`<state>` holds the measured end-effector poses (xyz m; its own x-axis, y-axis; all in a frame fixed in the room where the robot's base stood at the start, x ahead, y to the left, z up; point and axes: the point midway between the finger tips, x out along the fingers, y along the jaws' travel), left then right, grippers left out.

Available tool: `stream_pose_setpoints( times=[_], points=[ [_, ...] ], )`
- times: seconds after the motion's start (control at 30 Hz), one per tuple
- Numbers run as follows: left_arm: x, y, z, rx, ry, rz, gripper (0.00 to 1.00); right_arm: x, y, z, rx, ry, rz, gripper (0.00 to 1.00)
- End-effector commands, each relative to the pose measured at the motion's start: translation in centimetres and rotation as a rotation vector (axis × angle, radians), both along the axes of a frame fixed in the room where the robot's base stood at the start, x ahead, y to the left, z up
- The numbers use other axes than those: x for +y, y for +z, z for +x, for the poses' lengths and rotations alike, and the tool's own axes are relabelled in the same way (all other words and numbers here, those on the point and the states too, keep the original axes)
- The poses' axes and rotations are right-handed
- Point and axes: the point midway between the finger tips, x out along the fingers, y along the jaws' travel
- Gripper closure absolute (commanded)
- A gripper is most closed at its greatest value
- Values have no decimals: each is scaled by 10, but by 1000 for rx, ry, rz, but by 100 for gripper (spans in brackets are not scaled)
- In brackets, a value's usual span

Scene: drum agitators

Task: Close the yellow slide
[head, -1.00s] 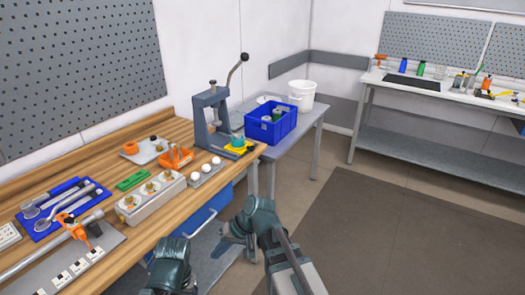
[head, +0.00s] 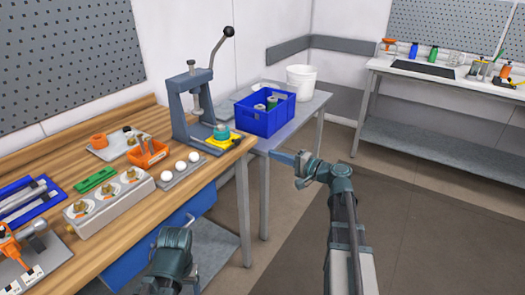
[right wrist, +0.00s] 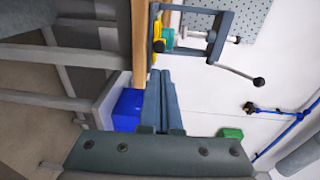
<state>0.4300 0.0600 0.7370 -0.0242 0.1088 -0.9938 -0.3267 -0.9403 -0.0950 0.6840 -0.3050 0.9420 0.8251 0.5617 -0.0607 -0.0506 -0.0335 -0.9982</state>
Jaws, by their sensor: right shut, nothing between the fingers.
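The yellow slide (head: 224,142) lies at the base of the grey-blue lever press (head: 176,108), near the right end of the wooden bench. A teal round part (head: 222,131) sits on or just behind it. In the right wrist view the slide is a thin yellow strip (right wrist: 155,53) beside the teal part (right wrist: 168,40). My right gripper (head: 278,155) is shut and empty, to the right of the slide and apart from it, pointing left. Its closed fingers also show in the right wrist view (right wrist: 159,74). My left arm shows at the bottom, but its gripper does not.
A blue bin (head: 266,117) with cans and a white bucket (head: 301,82) stand on the grey side table (head: 313,104). White balls (head: 181,166) on a strip and an orange holder (head: 147,153) sit left of the slide. The floor to the right is clear.

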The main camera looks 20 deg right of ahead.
Motion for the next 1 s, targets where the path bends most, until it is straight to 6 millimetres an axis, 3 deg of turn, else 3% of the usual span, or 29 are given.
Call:
stream_pose_setpoints(
  times=[0.5, 0.7, 1.0],
  points=[
    [0, -7, 0, 0, 0, 0, 24, 56, -7, 84, 0, 4, -1, 100],
    [0, -8, 0, 0, 0, 0, 24, 69, -8, 101, 0, 3, -1, 100],
    [0, -8, 0, 0, 0, 0, 24, 74, -8, 107, 1, 2, -2, 100]
  ],
)
